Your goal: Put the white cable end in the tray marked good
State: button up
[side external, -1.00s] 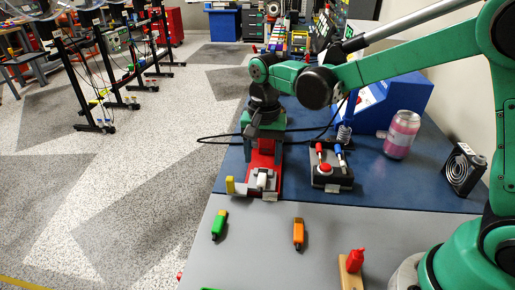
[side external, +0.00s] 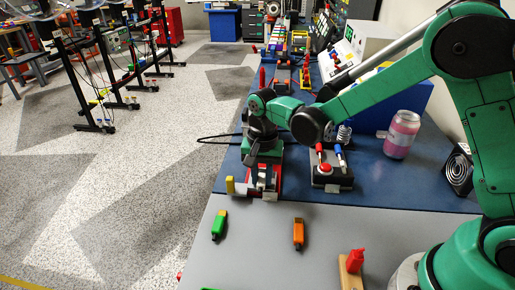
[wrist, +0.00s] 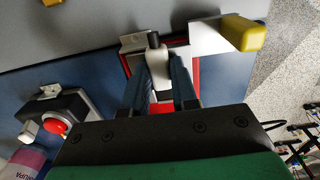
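The white cable end (wrist: 158,66), a white piece with a dark tip, sits upright-looking over the red fixture (wrist: 195,66) in the wrist view. My gripper (wrist: 160,72) points down at it, with one dark finger on each side. The fingers look open around it; whether they touch it is hard to see. In the side external view my gripper (side external: 263,188) is low over the red fixture (side external: 277,172) and hides most of the cable end. No tray with a readable "good" mark shows in either view.
A yellow block (side external: 230,185) stands just left of the fixture. A black box with a red button (side external: 326,169) is close on the right. A green piece (side external: 219,225) and an orange piece (side external: 298,233) lie on the grey surface. A pink can (side external: 402,134) stands farther right.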

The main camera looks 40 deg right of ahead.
aim_at(262, 178)
jog(key=shift+r, duration=0.15)
grip_shut()
notch_tip(262, 178, up, 19)
jog(key=s+d+f+n, duration=0.2)
jog(key=d+f+n, duration=0.25)
jog(key=n, duration=0.45)
jog(key=s+a+f+m, duration=0.1)
jog(key=s+a+f, duration=0.15)
jog(key=a, duration=0.55)
jog(key=s+a+f+m, duration=0.1)
jog(key=s+a+f, duration=0.15)
jog(key=a, duration=0.55)
jog(key=s+a+f+m, duration=0.2)
jog(key=s+a+f, duration=0.2)
jog(key=s+a, duration=0.65)
jog(key=shift+m, duration=0.3)
jog(key=shift+s+d+f, duration=0.25)
jog(key=shift+s+f, duration=0.05)
jog(key=shift+f, duration=0.75)
jog(key=shift+s+d+f, duration=0.2)
jog(key=shift+s+f, duration=0.05)
jog(key=shift+f, duration=0.85)
jog(key=shift+s+d+f, duration=0.25)
jog(key=shift+s+f, duration=0.05)
jog(key=shift+f, duration=0.75)
jog(key=shift+f, duration=0.55)
jog(key=o, duration=0.8)
grip_release()
jog(key=shift+o, duration=0.2)
jog(key=shift+r, duration=0.1)
